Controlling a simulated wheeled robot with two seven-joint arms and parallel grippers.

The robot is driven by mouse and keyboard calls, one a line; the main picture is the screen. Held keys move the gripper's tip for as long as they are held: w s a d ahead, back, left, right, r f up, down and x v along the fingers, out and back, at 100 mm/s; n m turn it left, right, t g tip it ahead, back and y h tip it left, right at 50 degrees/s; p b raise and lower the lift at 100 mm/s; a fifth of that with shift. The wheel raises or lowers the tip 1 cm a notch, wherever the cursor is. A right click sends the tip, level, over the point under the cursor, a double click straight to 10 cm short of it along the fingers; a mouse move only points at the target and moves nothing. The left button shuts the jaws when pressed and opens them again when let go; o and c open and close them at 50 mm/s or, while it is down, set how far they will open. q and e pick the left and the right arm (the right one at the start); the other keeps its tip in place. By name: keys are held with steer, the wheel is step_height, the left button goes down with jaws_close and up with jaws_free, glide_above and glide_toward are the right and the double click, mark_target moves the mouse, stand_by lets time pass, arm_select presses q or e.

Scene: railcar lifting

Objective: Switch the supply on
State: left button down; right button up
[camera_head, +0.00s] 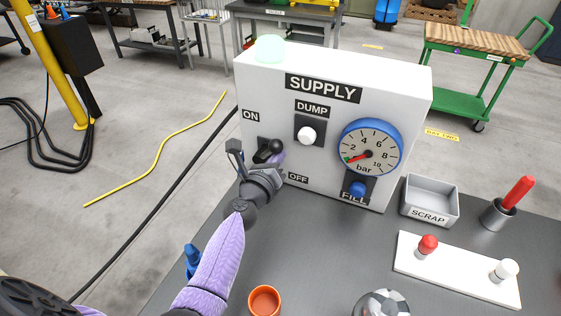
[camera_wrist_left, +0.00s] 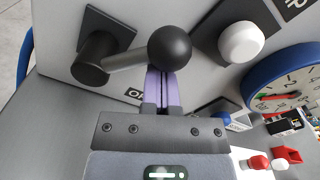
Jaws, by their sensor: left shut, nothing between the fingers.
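The white supply box (camera_head: 410,90) stands on the grey bench, with ON and OFF labels on its left part. Between them is a black lever switch (camera_head: 268,147) with a ball knob, sticking out from the panel. In the left wrist view the lever's knob (camera_wrist_left: 170,47) is large and close, and its pivot (camera_wrist_left: 92,60) is to the left. My left gripper (camera_head: 277,160) has its purple fingers (camera_wrist_left: 162,80) shut and empty, right at the knob on the OFF side. I cannot tell whether they touch it. My right gripper is not in view.
A white DUMP button (camera_head: 307,135), a blue-rimmed gauge (camera_head: 370,147) and a blue FILL knob (camera_head: 357,188) are to the right. A pale green dome (camera_head: 270,47) tops the box. A scrap tray (camera_head: 430,200) and orange cup (camera_head: 264,301) stand on the bench.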

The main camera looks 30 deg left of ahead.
mark_target(276, 132)
arm_select(q)
steer(key=n+p, duration=0.1)
steer(key=a+r+n+p, duration=0.1)
steer(key=r+n, duration=0.1)
steer(key=n, duration=0.1)
steer(key=shift+a+p, duration=0.25)
steer(key=shift+p, duration=0.15)
steer(key=shift+s+a+r+n+p, duration=0.15)
steer(key=shift+a+n+p, duration=0.2)
steer(key=shift+n, duration=0.3)
steer(key=shift+w+a+r+n+p, duration=0.1)
steer(key=shift+a+n+p, duration=0.15)
steer(key=shift+n+p, duration=0.3)
steer(key=shift+n, duration=0.3)
